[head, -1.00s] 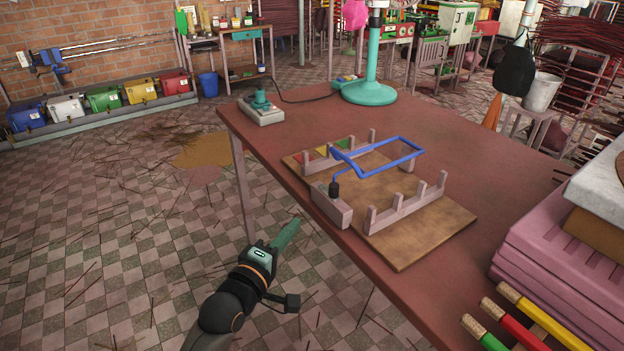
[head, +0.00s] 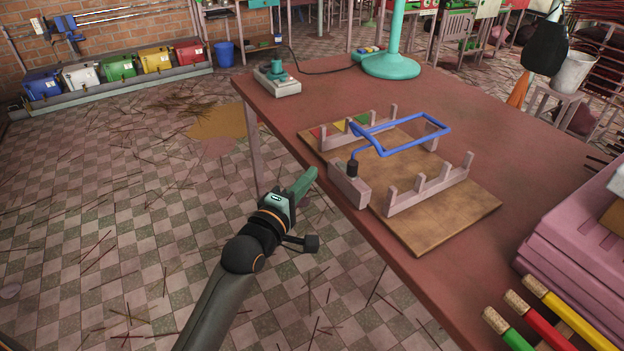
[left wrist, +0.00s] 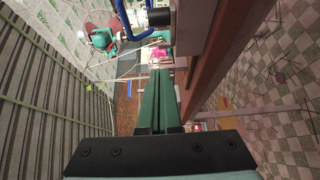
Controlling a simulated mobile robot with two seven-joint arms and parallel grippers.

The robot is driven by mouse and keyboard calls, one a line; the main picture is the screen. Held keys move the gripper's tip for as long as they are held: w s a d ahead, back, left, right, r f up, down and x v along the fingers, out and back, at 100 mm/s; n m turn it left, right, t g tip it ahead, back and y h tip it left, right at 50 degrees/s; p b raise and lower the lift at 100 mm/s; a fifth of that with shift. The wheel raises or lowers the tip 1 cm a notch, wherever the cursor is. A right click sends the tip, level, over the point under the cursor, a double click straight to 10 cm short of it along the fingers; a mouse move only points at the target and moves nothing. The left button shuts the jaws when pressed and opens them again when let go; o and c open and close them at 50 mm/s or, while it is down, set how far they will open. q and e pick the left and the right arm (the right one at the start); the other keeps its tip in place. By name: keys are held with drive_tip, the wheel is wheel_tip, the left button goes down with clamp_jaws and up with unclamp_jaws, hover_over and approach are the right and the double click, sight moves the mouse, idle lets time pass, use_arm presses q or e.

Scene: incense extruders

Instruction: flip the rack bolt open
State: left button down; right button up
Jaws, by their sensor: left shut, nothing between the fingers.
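A blue bent-rod bolt (head: 405,142) lies across the pale rack on a wooden board (head: 440,228) on the red-brown table. Its near end drops to a black knob (head: 352,168) at a pale block (head: 347,187) by the table's left edge. In the left wrist view the blue rod (left wrist: 126,22) and black knob (left wrist: 159,18) show at the top. My left gripper (head: 312,172), with green fingers, is shut and empty. It is left of the block, apart from it, just off the table edge. The wrist view shows its closed fingers (left wrist: 160,75). My right gripper is not in view.
A grey control box (head: 277,82) and a teal stand (head: 391,66) are on the far part of the table (head: 310,105). Pink stacked trays (head: 570,240) and cork-ended colored tubes (head: 535,315) stand at right. The floor left of the table is open.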

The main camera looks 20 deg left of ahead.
sight(348, 165)
use_arm(q)
drive_tip(key=w+d, duration=0.1)
drive_tip(key=w, duration=0.1)
drive_tip(key=w+d, duration=0.1)
drive_tip(key=w, duration=0.1)
drive_tip(key=w+d, duration=0.1)
drive_tip(key=w, duration=0.1)
drive_tip(key=shift+w+d, duration=0.15)
drive_tip(key=shift+w, duration=0.05)
drive_tip(key=shift+s+d, duration=0.3)
drive_tip(key=shift+d, duration=0.25)
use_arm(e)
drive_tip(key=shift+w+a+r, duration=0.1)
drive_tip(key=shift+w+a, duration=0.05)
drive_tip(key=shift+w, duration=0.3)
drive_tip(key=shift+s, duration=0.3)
